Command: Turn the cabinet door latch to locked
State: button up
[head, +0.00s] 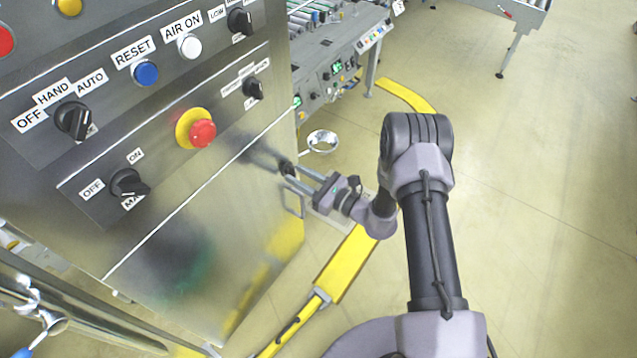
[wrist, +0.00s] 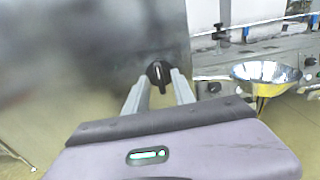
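The cabinet door latch (wrist: 157,72) is a small round black knob with a narrow grip bar, near the right edge of the steel cabinet door. In the wrist view its bar stands nearly upright, pointing slightly down. In the head view the latch (head: 286,168) is a dark spot at the fingertips, partly covered. My gripper (head: 292,173) is open, with two straight grey fingers. In the wrist view the fingers of my gripper (wrist: 163,78) lie left and right of the latch bar with visible gaps. I cannot tell whether the tips touch the knob's round base.
The cabinet's control panel (head: 215,70) carries rotary switches, buttons and a red emergency stop (head: 202,133). A door handle (head: 293,202) is just below my fingers. Yellow floor strips border open floor right.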

jog(key=p+v, duration=0.3)
jog(key=v, duration=1.3)
jog(key=shift+s+d+p, duration=0.15)
jog(key=shift+d+p, duration=0.05)
jog(key=shift+p, duration=0.2)
jog(key=s+a+r+n+g, duration=0.3)
jog(key=r+n+g, duration=0.1)
jog(key=r, duration=0.3)
jog(key=s+a+r+n+g+h, duration=0.1)
jog(key=s+a+r+n+g, duration=0.15)
jog(key=r+n, duration=0.3)
jog(key=s+a+r+n+g, duration=0.25)
jog(key=r+g, duration=0.25)
jog(key=r, duration=0.3)
jog(key=s+d+r+n+t+h, duration=0.6)
jog(key=s+r+n+h, duration=0.3)
jog(key=s+r+h, duration=0.2)
jog(key=shift+s+d+r, duration=0.35)
jog(key=shift+s+r, duration=0.25)
jog(key=shift+s, duration=0.15)
jog(key=shift+a, duration=0.1)
